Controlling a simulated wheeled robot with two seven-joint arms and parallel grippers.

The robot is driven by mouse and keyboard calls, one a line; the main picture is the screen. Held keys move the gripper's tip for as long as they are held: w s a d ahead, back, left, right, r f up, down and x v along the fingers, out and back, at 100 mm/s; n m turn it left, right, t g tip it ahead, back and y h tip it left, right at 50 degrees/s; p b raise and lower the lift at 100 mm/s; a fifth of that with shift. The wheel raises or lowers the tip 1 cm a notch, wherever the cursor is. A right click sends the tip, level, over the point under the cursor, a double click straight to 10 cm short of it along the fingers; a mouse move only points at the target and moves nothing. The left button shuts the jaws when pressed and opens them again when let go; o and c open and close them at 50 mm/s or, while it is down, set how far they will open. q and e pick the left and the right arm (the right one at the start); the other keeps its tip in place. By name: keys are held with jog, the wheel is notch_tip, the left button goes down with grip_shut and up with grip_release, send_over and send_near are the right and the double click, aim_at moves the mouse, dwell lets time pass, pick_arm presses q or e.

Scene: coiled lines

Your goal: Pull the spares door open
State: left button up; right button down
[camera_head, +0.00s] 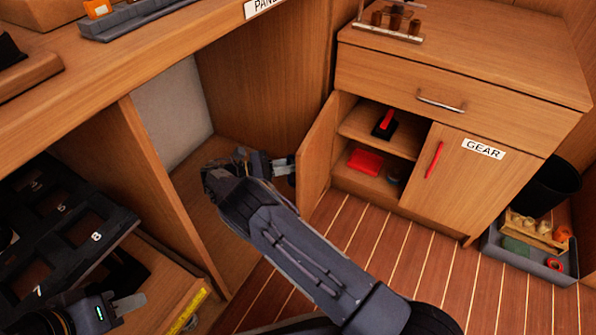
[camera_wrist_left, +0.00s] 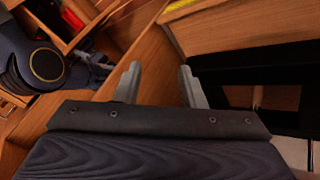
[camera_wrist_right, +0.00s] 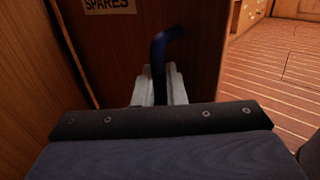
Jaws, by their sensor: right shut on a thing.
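The spares door (camera_head: 314,158) is a wooden panel hinged at the left of the cabinet and stands swung well out, seen nearly edge-on in the head view. Its SPARES label (camera_wrist_right: 109,5) and blue handle (camera_wrist_right: 160,58) show in the right wrist view. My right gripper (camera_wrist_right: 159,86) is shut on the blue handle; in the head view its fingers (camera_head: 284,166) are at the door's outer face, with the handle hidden. My left gripper (camera_head: 130,302) is at the lower left, away from the door; its fingers are apart and empty in the left wrist view (camera_wrist_left: 160,84).
The opened cabinet shows shelves with a red-and-black item (camera_head: 385,124) and a red box (camera_head: 366,162). The GEAR door (camera_head: 470,175) with a red handle is closed. A grey bin (camera_head: 525,258) stands at right. Striped floor before the cabinet is clear. A black tray (camera_head: 62,228) lies left.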

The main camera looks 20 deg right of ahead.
jog(key=shift+w+a+f+g, duration=0.1)
jog(key=shift+w+a+g, duration=0.2)
dwell(0.4)
jog(key=c, duration=1.6)
grip_release()
jog(key=shift+c, duration=0.2)
